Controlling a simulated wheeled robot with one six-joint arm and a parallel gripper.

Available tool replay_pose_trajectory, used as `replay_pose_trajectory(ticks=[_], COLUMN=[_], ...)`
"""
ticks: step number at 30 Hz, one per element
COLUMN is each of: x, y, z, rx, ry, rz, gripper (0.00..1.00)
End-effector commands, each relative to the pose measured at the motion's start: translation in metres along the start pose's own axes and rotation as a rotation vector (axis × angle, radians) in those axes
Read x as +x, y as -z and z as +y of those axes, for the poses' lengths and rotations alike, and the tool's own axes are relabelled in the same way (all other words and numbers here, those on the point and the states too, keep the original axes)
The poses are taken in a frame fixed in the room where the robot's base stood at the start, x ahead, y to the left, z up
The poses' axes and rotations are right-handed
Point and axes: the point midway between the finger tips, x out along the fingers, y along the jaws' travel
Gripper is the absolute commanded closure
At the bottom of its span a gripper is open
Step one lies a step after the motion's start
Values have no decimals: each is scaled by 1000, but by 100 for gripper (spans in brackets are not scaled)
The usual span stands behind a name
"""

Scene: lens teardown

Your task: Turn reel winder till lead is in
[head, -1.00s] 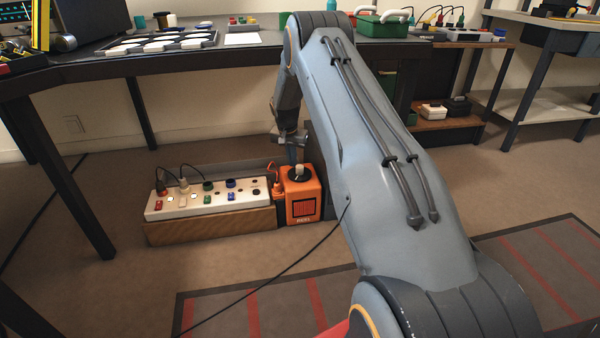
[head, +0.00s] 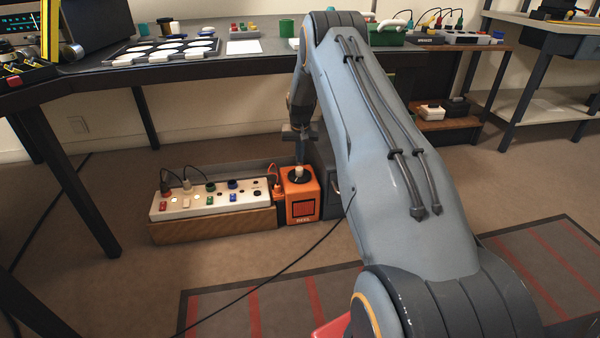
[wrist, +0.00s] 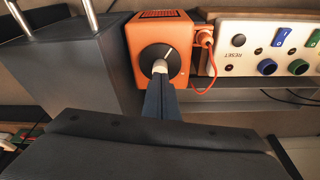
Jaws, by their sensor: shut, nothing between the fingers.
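The reel is an orange box (head: 302,208) on the floor, right of the white socket panel. Its top has a black round dial with a pale winder knob (head: 298,172). In the wrist view the reel (wrist: 139,32) is upper centre, with the knob (wrist: 160,67) on the black dial. My gripper (wrist: 160,80) is shut, with its narrow blue-grey fingers right at the knob; I cannot tell whether they touch it. In the head view the gripper (head: 299,158) points down just above the knob. A short orange lead (wrist: 212,68) hangs between the reel and the panel, with an orange plug at its upper end.
The white panel (head: 166,212) with coloured switches and sockets sits on a wooden base (head: 225,224). A dark grey cabinet (wrist: 75,65) stands close beside the reel. A black cable (head: 285,272) crosses the floor. The workbench (head: 110,72) overhangs behind.

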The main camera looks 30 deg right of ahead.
Motion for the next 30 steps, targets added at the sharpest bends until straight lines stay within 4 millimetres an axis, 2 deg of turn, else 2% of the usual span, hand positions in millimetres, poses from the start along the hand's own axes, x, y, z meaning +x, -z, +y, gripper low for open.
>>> replay_pose_trajectory(ticks=[6,14,30], x=[-5,2,58], y=[1,0,-13], z=[16,18,18], rx=[-141,-185,-183], ry=[34,42,42], rz=[9,12,12], gripper=[100,100,100])
